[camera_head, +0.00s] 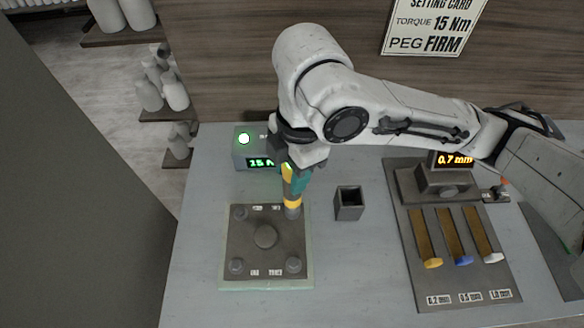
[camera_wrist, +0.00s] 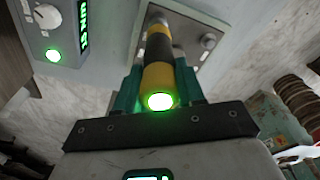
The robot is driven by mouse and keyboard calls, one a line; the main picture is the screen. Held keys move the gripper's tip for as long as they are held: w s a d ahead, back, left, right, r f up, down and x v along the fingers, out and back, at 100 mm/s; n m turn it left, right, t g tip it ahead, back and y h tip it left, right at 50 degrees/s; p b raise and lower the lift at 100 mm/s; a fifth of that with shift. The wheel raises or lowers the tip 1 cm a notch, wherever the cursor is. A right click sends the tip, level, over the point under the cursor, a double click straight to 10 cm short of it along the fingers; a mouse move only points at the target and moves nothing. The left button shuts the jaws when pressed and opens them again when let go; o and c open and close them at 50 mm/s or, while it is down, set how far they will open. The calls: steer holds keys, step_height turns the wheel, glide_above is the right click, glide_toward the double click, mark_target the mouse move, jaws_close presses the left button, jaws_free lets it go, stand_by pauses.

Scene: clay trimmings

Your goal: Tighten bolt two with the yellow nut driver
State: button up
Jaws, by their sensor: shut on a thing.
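The yellow nut driver (camera_head: 292,203), banded yellow and black, stands nearly upright in my gripper (camera_head: 294,176). My gripper's green fingers are shut on it. Its lower end is over the upper right corner of the dark bolt plate (camera_head: 252,256) and hides the bolt there; I cannot tell whether it is fully seated. In the wrist view the driver (camera_wrist: 158,75) runs away between the fingers, and its near end glows green. Other bolts show at the upper left (camera_head: 240,212), lower left (camera_head: 236,265) and lower right (camera_head: 293,264). The upper labels are too small to read surely.
A grey controller (camera_head: 241,158) behind the plate has a green lamp and a green display starting with 15. A wall card (camera_head: 428,28) reads torque 15 Nm. An empty dark square holder (camera_head: 348,204) stands right of the driver. A peg board (camera_head: 462,278) lies further right.

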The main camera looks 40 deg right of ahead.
steer(key=shift+s+f, duration=0.1)
steer(key=shift+r+p, duration=2.65)
steer(key=shift+r, duration=0.45)
